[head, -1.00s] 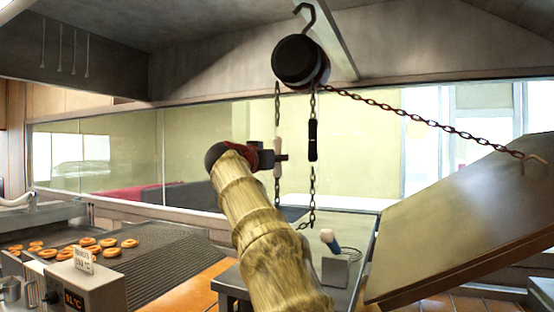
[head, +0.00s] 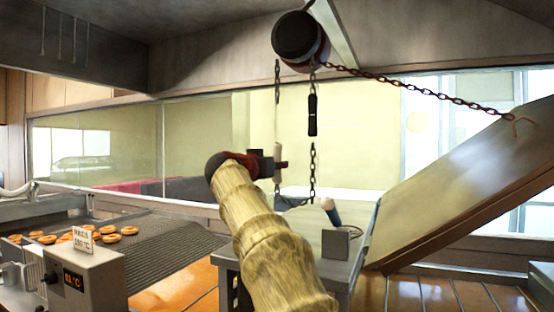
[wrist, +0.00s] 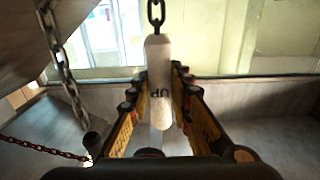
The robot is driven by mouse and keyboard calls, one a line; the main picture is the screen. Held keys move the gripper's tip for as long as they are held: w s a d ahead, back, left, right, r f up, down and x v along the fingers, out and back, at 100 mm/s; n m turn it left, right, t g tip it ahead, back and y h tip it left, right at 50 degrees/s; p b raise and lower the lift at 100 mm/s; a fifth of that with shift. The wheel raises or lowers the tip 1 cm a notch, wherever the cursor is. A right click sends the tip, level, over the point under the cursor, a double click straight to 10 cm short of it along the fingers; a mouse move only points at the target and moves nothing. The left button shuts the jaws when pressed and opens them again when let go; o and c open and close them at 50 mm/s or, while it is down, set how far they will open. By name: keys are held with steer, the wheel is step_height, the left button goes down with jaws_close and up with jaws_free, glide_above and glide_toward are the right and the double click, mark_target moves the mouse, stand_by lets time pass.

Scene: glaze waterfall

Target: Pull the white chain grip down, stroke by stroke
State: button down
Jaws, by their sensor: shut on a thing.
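The white chain grip (wrist: 158,85) hangs upright from a chain between my fingers in the wrist view. Dark letters, seemingly "UP" upside down, are on it. My gripper (wrist: 158,76) is shut on it, one finger on each side. In the head view my gripper (head: 279,164) is below the dark hoist (head: 298,38), and part of the white grip (head: 277,155) shows at the fingers. A black chain grip (head: 312,116) hangs higher on the other chain strand, to the right. A rusty chain (head: 430,88) runs from the hoist to a hook on the tilted board (head: 470,170).
At left are doughnuts (head: 108,236) on a ridged conveyor and a control box (head: 85,280) with a sign. A loose chain loop (head: 312,180) hangs right of my gripper.

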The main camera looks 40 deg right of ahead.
mark_target(277, 177)
steer(key=shift+w+f, duration=0.1)
steer(key=shift+f, duration=1.85)
step_height(277, 177, up, 18)
steer(key=p, duration=1.1)
steer(key=shift+f+p, duration=0.15)
steer(key=shift+p, duration=0.15)
steer(key=c, duration=1.5)
jaws_free()
steer(key=shift+o, duration=0.2)
steer(key=b+v, duration=0.5)
steer(key=v, duration=0.4)
